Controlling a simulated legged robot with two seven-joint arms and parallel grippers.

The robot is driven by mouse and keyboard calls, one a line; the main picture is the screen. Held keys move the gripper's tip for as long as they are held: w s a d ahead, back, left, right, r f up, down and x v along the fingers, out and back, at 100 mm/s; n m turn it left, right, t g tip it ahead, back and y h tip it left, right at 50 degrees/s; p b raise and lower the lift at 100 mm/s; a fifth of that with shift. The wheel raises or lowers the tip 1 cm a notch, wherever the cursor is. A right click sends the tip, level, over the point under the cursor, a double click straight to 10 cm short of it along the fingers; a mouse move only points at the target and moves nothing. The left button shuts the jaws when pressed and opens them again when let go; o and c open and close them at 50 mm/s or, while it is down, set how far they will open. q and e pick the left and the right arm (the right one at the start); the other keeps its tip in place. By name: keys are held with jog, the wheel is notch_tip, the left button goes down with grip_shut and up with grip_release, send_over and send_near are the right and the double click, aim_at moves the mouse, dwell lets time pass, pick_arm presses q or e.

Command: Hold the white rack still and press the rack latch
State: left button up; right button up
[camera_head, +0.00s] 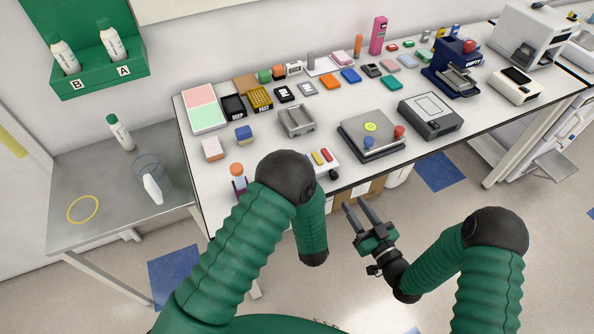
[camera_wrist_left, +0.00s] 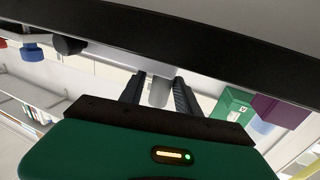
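The white rack (camera_head: 322,163) is at the front edge of the table, with red and yellow pieces on top and a dark knob at its right end. My left forearm partly covers it in the head view, and my left gripper is hidden there. In the left wrist view, which looks upside down, the left gripper (camera_wrist_left: 160,92) has its dark fingers apart. Their tips reach a white bar (camera_wrist_left: 110,53), apparently the rack; a pale cylinder shows between them, contact unclear. I cannot single out the latch. My right gripper (camera_head: 359,212) is open and empty, off the table's front edge.
A plate device (camera_head: 372,133) with red and blue knobs stands behind and right of the rack. A purple holder (camera_head: 239,186) with an orange-capped tube is to its left. A grey box (camera_head: 431,115) stands further right.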

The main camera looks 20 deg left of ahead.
pick_arm(q)
jog(key=shift+a, duration=0.2)
jog(key=shift+a, duration=0.1)
jog(key=shift+c, duration=1)
grip_shut()
